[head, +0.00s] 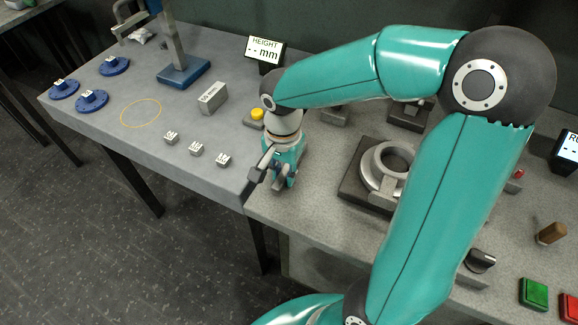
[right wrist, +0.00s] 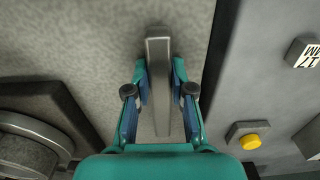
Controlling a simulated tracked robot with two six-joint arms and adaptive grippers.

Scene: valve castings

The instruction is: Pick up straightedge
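The straightedge is a narrow grey metal bar (right wrist: 158,80) in the right wrist view, running up the middle of the picture. My right gripper (right wrist: 160,82) is open, with one finger on each side of the bar. The fingers look close to its sides, and I cannot tell whether they touch it. In the head view my right gripper (head: 281,176) points down over the bench near the seam with the darker grey table. The gripper largely hides the straightedge there. My left gripper is not in view.
A dark fixture with a metal ring (head: 388,165) stands right of the gripper. A yellow button (head: 257,114) and a height display (head: 265,52) are behind it. Small labelled blocks (head: 196,149) and a grey block (head: 213,97) sit to the left. The bench's front edge is close.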

